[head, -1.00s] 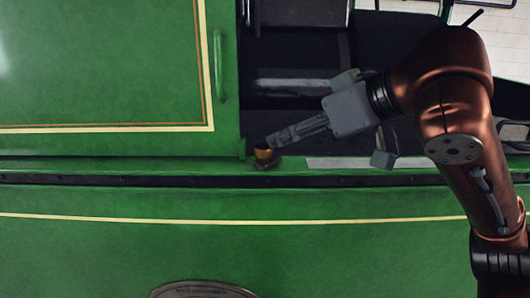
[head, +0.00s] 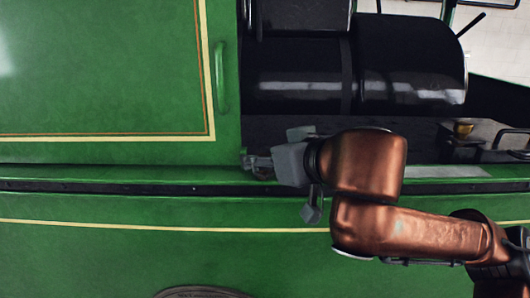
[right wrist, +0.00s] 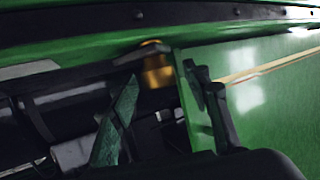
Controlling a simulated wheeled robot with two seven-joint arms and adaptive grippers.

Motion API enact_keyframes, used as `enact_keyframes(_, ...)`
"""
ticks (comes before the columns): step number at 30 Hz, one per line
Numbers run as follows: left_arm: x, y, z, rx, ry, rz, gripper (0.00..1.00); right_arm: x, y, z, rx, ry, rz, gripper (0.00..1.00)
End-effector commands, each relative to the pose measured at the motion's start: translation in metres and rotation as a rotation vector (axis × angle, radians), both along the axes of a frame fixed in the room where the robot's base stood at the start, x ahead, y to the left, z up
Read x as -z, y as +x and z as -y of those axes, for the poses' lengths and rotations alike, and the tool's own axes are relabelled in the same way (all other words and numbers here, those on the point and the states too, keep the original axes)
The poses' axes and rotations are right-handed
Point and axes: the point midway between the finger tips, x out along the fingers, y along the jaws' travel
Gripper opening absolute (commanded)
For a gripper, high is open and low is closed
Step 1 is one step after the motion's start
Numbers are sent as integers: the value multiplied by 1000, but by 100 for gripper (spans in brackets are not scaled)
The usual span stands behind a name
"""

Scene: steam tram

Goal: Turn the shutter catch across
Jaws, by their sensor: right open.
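The shutter catch (right wrist: 157,70) shows in the right wrist view as a brass barrel with a dark lever across its top, on the green ledge. My right gripper (right wrist: 164,78) is open there, with one dark finger on each side of the brass part; I cannot tell whether either touches it. My left gripper is not in view.
A green upright handle (head: 220,72) stands at the shutter's right edge. Black drums (head: 410,62) fill the opening behind my right arm. A brass-topped fitting (head: 463,128) sits at the right.

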Motion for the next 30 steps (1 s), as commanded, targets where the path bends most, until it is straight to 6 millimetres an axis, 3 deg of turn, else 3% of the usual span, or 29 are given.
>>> enact_keyframes(8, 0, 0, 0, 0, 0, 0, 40, 1, 1, -1, 0, 0, 0, 43)
enact_keyframes(26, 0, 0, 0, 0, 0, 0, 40, 1, 1, 0, 1, 0, 0, 2)
enact_keyframes(30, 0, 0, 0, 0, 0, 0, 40, 1, 1, 0, -4, 1, 0, 2)
